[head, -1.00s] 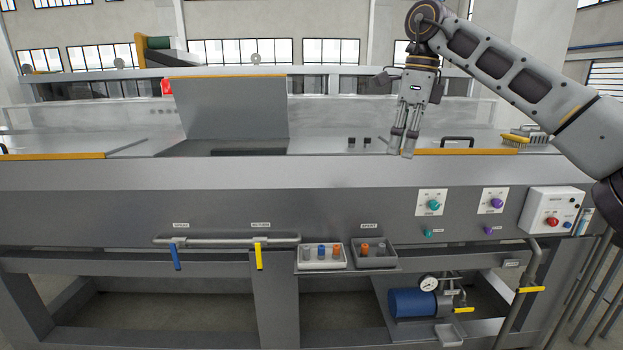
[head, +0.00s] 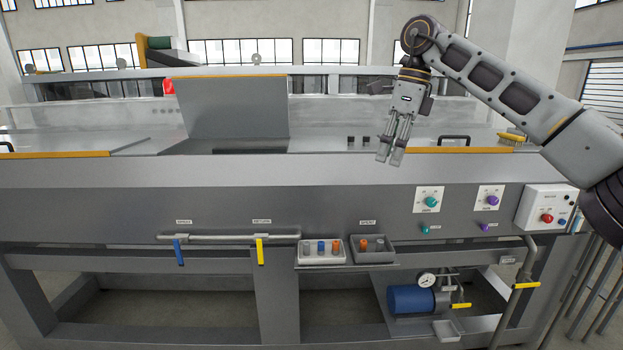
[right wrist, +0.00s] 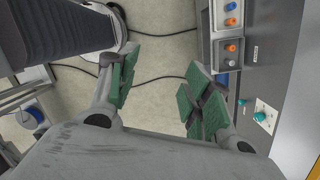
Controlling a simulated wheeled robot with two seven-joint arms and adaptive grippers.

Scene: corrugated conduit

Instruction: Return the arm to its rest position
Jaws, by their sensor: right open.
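My right arm comes in from the right in the head view. Its gripper (head: 391,154) points down in front of the machine's top edge, and nothing is between its fingers. In the right wrist view the green-padded fingers (right wrist: 158,93) stand apart over bare floor. My left gripper is in neither view now.
The grey machine (head: 120,205) spans the view, with a raised lid (head: 230,110). Two small trays (head: 320,257) hold nozzle-like parts on its front. Knobs (head: 432,202) and a white control box (head: 546,207) sit at the right. A yellow-backed brush (head: 511,137) lies on top.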

